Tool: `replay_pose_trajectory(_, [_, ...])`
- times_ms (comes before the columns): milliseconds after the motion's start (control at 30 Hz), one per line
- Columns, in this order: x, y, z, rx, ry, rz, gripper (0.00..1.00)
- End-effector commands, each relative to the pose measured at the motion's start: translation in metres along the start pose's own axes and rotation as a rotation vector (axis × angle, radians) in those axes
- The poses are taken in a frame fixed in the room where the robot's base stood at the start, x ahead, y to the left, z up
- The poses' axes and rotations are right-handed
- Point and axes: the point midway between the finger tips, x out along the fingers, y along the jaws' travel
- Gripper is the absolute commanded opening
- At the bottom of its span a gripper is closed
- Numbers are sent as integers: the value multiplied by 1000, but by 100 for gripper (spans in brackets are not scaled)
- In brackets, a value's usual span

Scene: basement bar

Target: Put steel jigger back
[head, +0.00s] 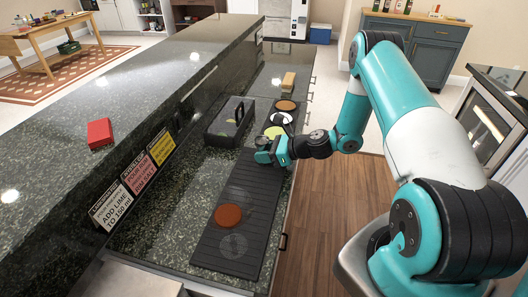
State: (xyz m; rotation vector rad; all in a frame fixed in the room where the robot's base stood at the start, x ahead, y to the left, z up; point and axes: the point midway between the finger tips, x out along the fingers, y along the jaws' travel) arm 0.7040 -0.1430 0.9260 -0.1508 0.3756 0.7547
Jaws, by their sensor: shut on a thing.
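My gripper (266,157) is low over the far end of the black bar mat (258,205) on the lower counter. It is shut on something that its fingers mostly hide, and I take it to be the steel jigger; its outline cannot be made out. I cannot tell whether the held thing touches the mat.
A yellow-green disc (273,131), a white-and-black one (281,118) and a brown one (286,105) line the counter beyond my gripper. A black caddy (225,125) stands left of them. A tan block (288,82) lies farther back. A raised ledge (150,110) bounds the left.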

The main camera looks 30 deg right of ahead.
Motion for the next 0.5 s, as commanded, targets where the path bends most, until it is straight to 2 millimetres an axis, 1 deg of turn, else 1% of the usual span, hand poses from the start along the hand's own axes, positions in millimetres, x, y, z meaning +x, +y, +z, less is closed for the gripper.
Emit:
replay_pose_trajectory(167, [0,0,0,0,0,0,7])
replay_pose_trajectory(267, [1,0,-3,0,0,0,7])
replay_pose_trajectory(300, [1,0,-3,0,0,0,34])
replay_pose_trajectory(367, [1,0,-2,0,0,0,48])
replay_pose_trajectory(400, [1,0,-2,0,0,0,57])
replay_pose_trajectory(500, [1,0,-2,0,0,0,57])
